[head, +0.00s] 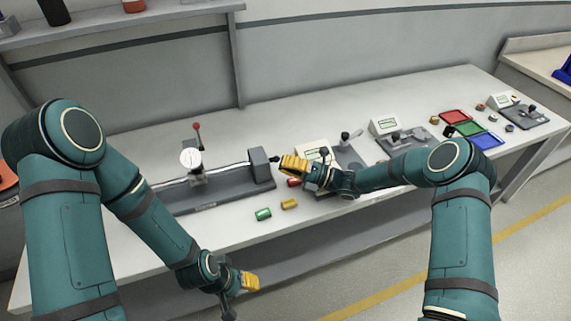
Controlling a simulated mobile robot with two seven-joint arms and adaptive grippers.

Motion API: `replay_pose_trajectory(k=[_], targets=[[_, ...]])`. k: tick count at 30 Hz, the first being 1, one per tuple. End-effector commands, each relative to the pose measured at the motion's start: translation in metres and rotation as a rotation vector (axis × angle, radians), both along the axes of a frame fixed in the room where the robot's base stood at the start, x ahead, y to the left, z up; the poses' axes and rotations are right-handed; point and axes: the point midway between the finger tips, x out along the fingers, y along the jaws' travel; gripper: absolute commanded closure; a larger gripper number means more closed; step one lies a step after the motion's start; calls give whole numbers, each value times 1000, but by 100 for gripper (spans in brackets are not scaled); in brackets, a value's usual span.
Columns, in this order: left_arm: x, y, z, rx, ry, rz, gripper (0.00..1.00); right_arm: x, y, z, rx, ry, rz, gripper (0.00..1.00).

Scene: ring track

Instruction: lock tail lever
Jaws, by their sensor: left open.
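A bench device with a grey base (222,192) stands on the left part of the table. A metal rod (232,168) runs along it to a dark grey end block (260,164) at its right end. A small dark knob (274,159) sticks out from the block's right side; it looks like the tail lever, but its position is too small to read. My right gripper (288,162) has its yellow fingers pointing left, just right of this knob; I cannot tell whether they touch it. My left gripper (252,282) is open and empty, low in front of the table.
A red-knobbed lever (197,132) and a round white dial (191,158) rise from the device. Green (263,214) and yellow (289,204) cylinders lie near the front edge. More devices and red, green (468,129) and blue trays stand to the right.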

Motion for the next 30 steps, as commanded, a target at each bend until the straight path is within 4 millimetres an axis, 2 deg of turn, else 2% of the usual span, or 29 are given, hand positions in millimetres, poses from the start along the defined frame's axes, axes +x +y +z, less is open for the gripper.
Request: replay_pose_trajectory(k=[11,30], targets=[[0,0,0,0,0,0,53,0,1,1,-1,1,0,100],[2,0,19,1,-3,5,53,6,2,9,-33,99,0,100]])
